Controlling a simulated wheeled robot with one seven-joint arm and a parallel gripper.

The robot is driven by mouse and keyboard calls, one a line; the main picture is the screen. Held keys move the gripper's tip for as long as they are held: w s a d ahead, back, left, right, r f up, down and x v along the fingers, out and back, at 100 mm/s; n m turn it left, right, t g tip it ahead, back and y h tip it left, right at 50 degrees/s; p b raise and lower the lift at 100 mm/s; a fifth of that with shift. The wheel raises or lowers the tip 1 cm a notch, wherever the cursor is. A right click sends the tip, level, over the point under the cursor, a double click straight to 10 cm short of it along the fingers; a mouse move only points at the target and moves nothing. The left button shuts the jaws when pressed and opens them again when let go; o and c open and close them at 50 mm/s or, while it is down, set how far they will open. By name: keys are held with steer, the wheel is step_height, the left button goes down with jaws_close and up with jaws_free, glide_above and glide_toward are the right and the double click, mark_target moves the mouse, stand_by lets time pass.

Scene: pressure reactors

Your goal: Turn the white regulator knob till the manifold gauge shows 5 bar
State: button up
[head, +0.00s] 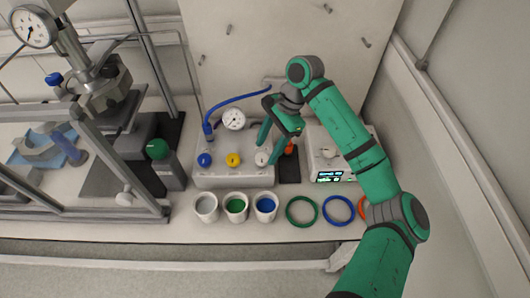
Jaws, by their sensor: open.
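The white regulator knob (261,159) is on the front right of the white manifold box (235,181), beside a yellow knob (233,160) and a blue knob (205,160). The manifold gauge (234,119) stands at the back of the box; its needle is too small to read. My gripper (268,149) is open and points down at the white knob from the back right. Its fingers appear to lie close to the knob's two sides; I cannot tell whether they touch it. My fingers partly cover the box's right end.
A blue hose (238,98) arches behind the gauge. Cups with grey (205,207), green (236,207) and blue (265,207) contents stand in front. Green (301,211) and blue (338,209) rings lie rightward. A display unit (325,160) stands right; a framed reactor (105,85) stands left.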

mark_target(262, 157)
steer(key=shift+x, duration=1.5)
steer(key=shift+a, duration=0.2)
steer(key=shift+d, duration=0.1)
steer(key=c, duration=1.1)
steer(key=shift+o, duration=0.2)
